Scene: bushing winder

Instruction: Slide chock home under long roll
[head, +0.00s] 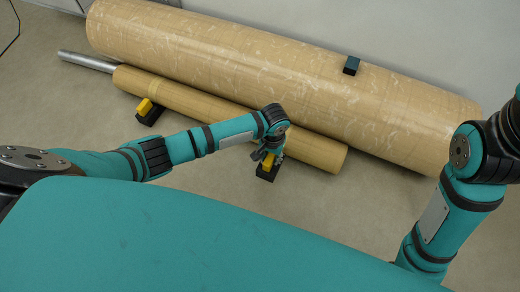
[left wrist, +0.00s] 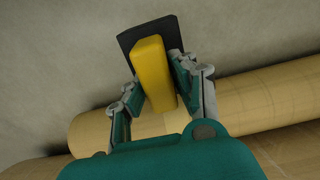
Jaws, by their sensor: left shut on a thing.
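A chock with a yellow grip block on a black base (head: 266,173) is at the near side of the thinner tan roll, close to its right end. My left gripper (head: 268,157) is shut on the yellow block. The left wrist view shows the yellow block (left wrist: 152,72) between the fingers, with the black base beyond it. The thinner roll (head: 215,108) lies on the floor with a metal shaft at its left end. A much thicker, longer roll (head: 270,60) lies behind it. Whether the held chock touches the roll is unclear. My right gripper is out of view.
A second yellow and black chock (head: 149,113) stands by the thinner roll's left part. A small dark block (head: 351,65) shows on the thick roll. A wall rises behind the rolls. The floor (head: 340,205) right of the held chock is clear.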

